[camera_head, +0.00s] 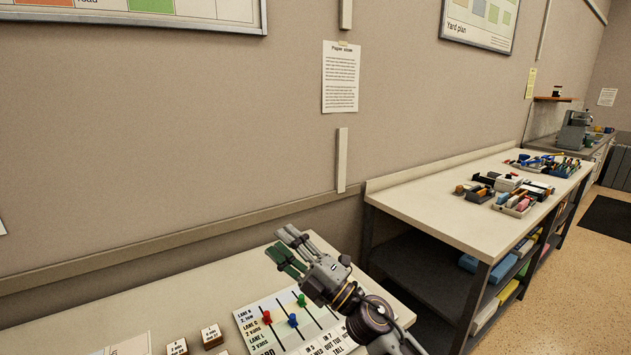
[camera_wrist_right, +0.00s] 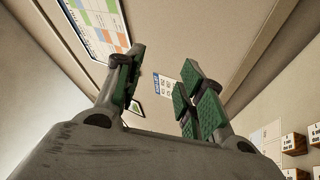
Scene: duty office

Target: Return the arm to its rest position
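My right gripper (camera_head: 283,246) is raised over the near desk in the head view, its arm coming in from the bottom right. Its fingers, grey with green pads, point up and to the left. In the right wrist view the gripper (camera_wrist_right: 163,68) has its two fingers apart with nothing held between them. In the head view the gripper and wrist cover part of the lane board (camera_head: 258,335). My left gripper is in neither view.
Red, blue and green pegs stand on the lane board. White-faced labelled blocks (camera_head: 212,337) sit to its left. A side table (camera_head: 430,205) at right holds trays of small items (camera_head: 513,203). The wall is behind; open floor (camera_head: 565,275) lies at far right.

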